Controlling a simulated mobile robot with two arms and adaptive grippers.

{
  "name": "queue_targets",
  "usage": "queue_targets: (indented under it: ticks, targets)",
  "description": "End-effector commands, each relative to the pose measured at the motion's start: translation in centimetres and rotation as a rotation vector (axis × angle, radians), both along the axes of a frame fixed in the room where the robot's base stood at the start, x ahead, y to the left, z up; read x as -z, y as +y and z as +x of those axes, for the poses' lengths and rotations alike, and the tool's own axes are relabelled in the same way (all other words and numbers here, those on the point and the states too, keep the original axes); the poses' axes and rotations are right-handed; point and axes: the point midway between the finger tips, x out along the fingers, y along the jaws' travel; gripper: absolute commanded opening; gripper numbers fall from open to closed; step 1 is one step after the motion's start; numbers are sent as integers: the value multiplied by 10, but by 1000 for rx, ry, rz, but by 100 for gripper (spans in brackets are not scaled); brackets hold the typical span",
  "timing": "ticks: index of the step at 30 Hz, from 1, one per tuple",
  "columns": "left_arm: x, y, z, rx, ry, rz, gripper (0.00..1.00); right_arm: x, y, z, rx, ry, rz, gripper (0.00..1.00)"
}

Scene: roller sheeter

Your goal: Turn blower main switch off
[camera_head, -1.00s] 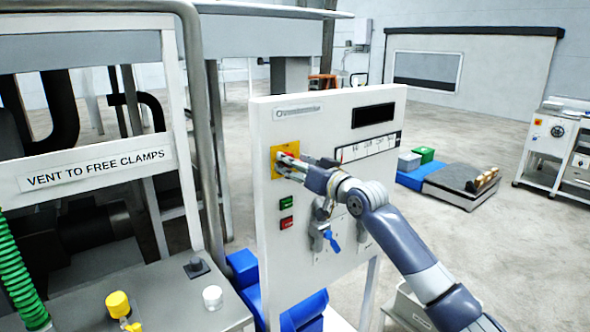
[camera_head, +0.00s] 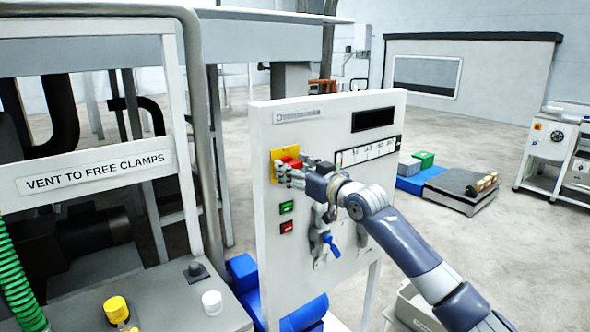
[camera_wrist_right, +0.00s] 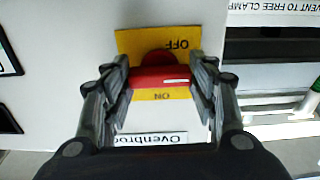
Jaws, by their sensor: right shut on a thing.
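The blower main switch is a red rotary handle on a yellow plate (camera_head: 278,153) at the upper left of the white control panel (camera_head: 335,237). In the right wrist view the red handle (camera_wrist_right: 160,77) lies crosswise between OFF and ON printed on the yellow plate (camera_wrist_right: 130,42). My right gripper (camera_head: 290,173) is at the plate in the head view. In the wrist view its fingers (camera_wrist_right: 160,82) are shut on the red handle, one at each end. My left gripper is not in view.
Below the switch are a green button (camera_head: 286,208) and a red button (camera_head: 286,227). A blue-handled valve (camera_head: 332,245) sits beside them. A bench with a yellow knob (camera_head: 116,308) and a white knob (camera_head: 212,302) stands at the left.

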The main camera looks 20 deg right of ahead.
Motion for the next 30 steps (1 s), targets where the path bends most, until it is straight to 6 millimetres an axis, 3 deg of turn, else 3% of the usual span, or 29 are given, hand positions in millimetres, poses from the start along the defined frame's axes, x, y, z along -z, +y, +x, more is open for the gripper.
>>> queue_targets:
  ticks: [2,3,5,20,30]
  targets:
    - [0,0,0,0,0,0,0,1,0,0,1,0,-6,29]
    - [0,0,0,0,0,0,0,1,0,0,1,0,-6,60]
    - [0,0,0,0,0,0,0,1,0,0,1,0,-5,73]
    - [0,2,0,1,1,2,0,0,-4,-7,2,0,-1,73]
    - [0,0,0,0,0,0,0,2,-22,-59,1,1,-7,73]
